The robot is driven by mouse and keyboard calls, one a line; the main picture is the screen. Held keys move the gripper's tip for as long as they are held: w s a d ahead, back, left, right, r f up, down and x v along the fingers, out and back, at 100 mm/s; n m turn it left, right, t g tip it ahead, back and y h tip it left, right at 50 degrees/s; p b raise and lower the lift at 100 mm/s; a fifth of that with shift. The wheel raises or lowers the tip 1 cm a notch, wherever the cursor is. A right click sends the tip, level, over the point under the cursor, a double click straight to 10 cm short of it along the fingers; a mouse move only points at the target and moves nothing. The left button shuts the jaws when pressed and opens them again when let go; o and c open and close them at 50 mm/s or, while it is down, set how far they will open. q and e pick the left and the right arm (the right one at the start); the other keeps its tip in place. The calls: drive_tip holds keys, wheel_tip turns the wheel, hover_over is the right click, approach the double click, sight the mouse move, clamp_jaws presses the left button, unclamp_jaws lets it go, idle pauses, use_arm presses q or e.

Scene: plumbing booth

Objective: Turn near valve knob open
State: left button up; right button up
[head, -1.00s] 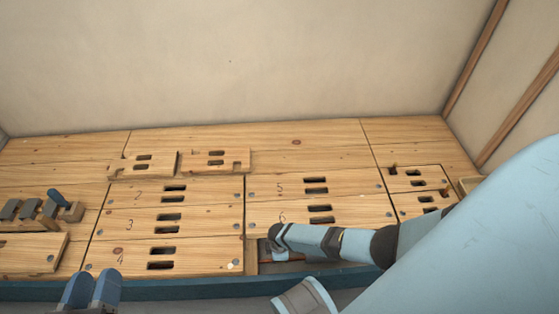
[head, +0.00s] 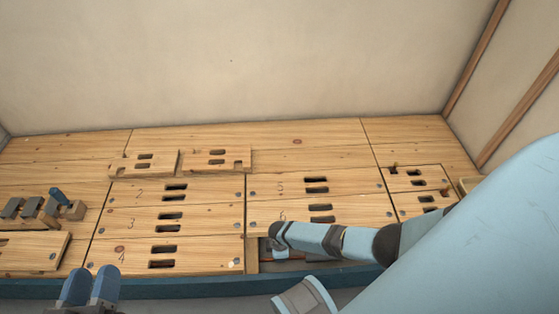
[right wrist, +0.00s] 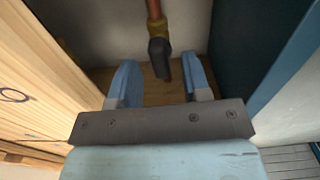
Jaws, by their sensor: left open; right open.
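In the right wrist view a dark valve knob (right wrist: 159,58) sits on a brass fitting (right wrist: 157,27) at the end of a copper pipe (right wrist: 154,7). My right gripper (right wrist: 160,72) is open, with one blue finger on each side of the knob and gaps visible between. Whether the knob is fully between the fingertips or just beyond them is hard to tell. In the head view my right arm reaches into an opening in the wooden floor, and its gripper is hidden there. My left gripper (head: 90,287) is open and empty at the lower left, in front of the bench.
The opening (right wrist: 180,30) is narrow, with a wooden wall (right wrist: 40,75) at left and a blue wall (right wrist: 262,50) at right in the wrist view. Numbered wooden panels (head: 205,222) cover the floor beside it. Loose panels (head: 143,163) lie behind.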

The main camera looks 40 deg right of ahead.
use_arm(q)
wheel_tip(320, 180, up, 7)
drive_tip(key=t+p, duration=0.3)
drive_tip(key=p, duration=0.2)
drive_tip(key=f, duration=0.1)
drive_tip(key=a+f+g+y+p, duration=0.1)
drive_tip(key=f, duration=0.1)
drive_tip(key=a+f+g, duration=0.1)
drive_tip(key=f, duration=0.1)
drive_tip(key=shift+n+y, duration=0.4)
use_arm(e)
wheel_tip(320, 180, up, 13)
use_arm(q)
drive_tip(key=shift+s+r, duration=0.1)
